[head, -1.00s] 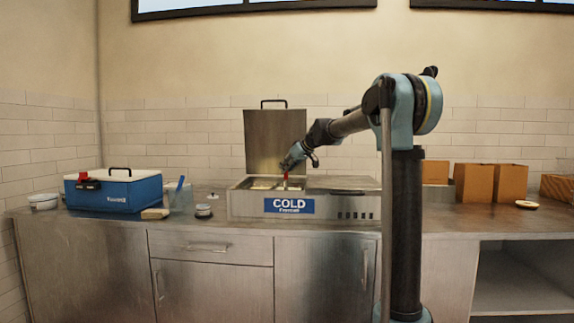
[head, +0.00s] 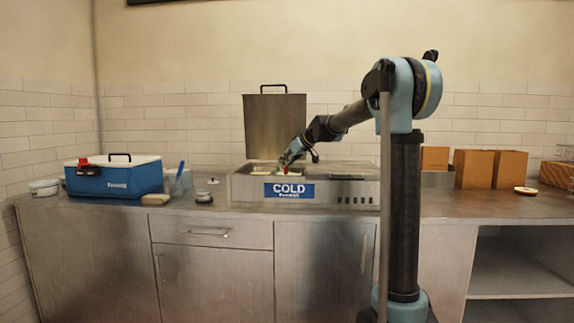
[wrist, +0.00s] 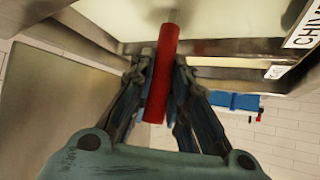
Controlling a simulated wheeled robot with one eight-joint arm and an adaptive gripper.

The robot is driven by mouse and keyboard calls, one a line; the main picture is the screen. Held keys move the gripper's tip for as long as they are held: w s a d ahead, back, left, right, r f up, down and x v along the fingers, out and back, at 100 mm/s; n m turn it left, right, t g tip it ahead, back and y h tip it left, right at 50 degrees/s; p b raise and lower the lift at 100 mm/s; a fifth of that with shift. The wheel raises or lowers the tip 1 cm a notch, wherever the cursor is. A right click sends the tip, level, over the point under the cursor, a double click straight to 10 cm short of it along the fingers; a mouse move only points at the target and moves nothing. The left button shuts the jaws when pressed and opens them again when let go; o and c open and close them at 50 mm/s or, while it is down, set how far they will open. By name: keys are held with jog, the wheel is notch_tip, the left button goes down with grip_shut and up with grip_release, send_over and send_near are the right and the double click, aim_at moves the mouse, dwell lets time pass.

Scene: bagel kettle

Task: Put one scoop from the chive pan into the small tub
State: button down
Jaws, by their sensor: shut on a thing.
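My gripper (wrist: 160,95) is shut on a red handle (wrist: 163,75) in the wrist view. The handle's far end points to a pale pan opening (wrist: 220,18); the tool's working end cannot be made out. A label reading CHIVE (wrist: 304,27) sits on the rim beside it. In the head view my gripper (head: 290,158) is over the open left part of the cold unit (head: 345,192), with a bit of red below it. The pan contents are mostly hidden. A small round tub (head: 204,197) stands on the counter left of the unit.
The unit's raised metal lid (head: 274,125) stands behind my gripper. A blue cooler (head: 115,182), white tubs (head: 45,188) and a clear container with a blue-handled tool (head: 180,181) are at left. Brown boxes (head: 474,168) are at right. The front counter edge is fairly clear.

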jog(key=shift+d, duration=0.15)
jog(key=shift+d, duration=0.45)
jog(key=shift+a, duration=0.1)
jog(key=shift+a, duration=1.9)
jog(key=shift+d+r, duration=0.4)
jog(key=shift+r, duration=1.8)
jog(key=shift+d+r, duration=0.45)
jog(key=shift+r, duration=1.7)
jog(key=shift+d+r, duration=0.4)
jog(key=shift+r, duration=1.8)
